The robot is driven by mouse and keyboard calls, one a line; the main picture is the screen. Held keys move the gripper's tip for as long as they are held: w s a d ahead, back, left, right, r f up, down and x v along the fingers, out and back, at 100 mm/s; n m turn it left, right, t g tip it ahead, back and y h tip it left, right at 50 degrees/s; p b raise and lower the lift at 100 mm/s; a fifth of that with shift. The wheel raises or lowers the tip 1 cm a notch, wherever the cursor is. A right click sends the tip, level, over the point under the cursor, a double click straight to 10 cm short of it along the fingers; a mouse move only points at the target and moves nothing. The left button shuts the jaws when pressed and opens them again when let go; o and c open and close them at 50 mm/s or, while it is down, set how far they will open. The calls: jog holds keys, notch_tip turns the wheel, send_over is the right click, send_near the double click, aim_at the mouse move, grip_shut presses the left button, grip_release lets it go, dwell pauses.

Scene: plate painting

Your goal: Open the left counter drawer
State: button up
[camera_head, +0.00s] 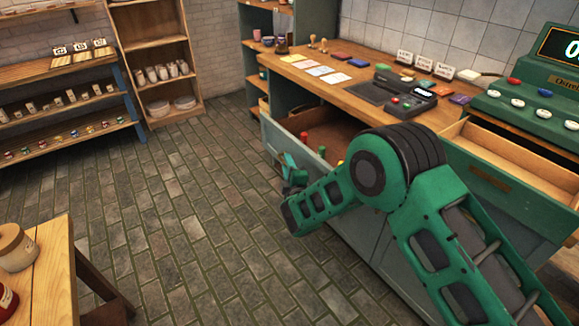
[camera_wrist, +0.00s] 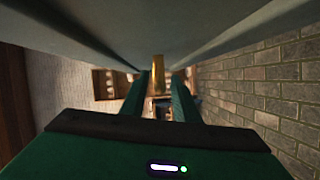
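The left counter drawer (camera_head: 330,134) is pulled out, with its brown inside showing. Its grey-green front panel (camera_head: 292,146) faces left. My gripper (camera_head: 291,176) is low beside that front; my arm hides part of the drawer. In the wrist view, a brass handle (camera_wrist: 158,75) shows between the two green fingers of my gripper (camera_wrist: 158,80). A gap seems to show on each side of the handle, so the fingers look open around it. Whether a finger touches it cannot be told.
The wooden counter top (camera_head: 353,77) holds cards, a dark card terminal (camera_head: 405,97) and small signs. A green cash register (camera_head: 530,90) stands right, above another open drawer (camera_head: 520,160). A wooden table (camera_head: 50,270) is at lower left. The brick floor (camera_head: 190,190) between is clear.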

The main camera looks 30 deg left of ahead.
jog(key=v, duration=1)
jog(key=shift+s+d, duration=0.15)
jog(key=shift+d, duration=0.1)
dwell(0.3)
